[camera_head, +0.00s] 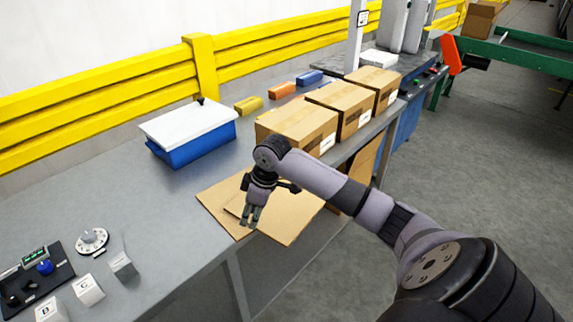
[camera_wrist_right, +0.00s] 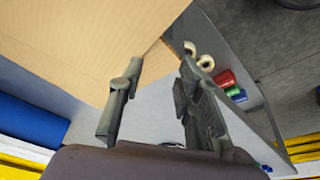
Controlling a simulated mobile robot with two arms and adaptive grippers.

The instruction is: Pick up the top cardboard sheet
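Flat brown cardboard sheets (camera_head: 290,218) lie overlapping at the front edge of the grey table, partly jutting past it. Their exact stacking is partly hidden by my arm. My right gripper (camera_head: 250,222) points down over the sheets near their front left edge. In the wrist view the right gripper (camera_wrist_right: 162,57) has its two fingers apart with nothing clearly gripped. A large cardboard sheet (camera_wrist_right: 85,40) fills the upper left there, its corner near the fingertips. I cannot tell whether its edge lies between the fingers. My left gripper is in no view.
Cardboard boxes (camera_head: 297,122) stand in a row behind the sheets. A blue bin with a white lid (camera_head: 190,132) stands to the left. Dials and lettered blocks (camera_head: 88,290) sit at the near left. A yellow rail (camera_head: 100,98) runs along the back.

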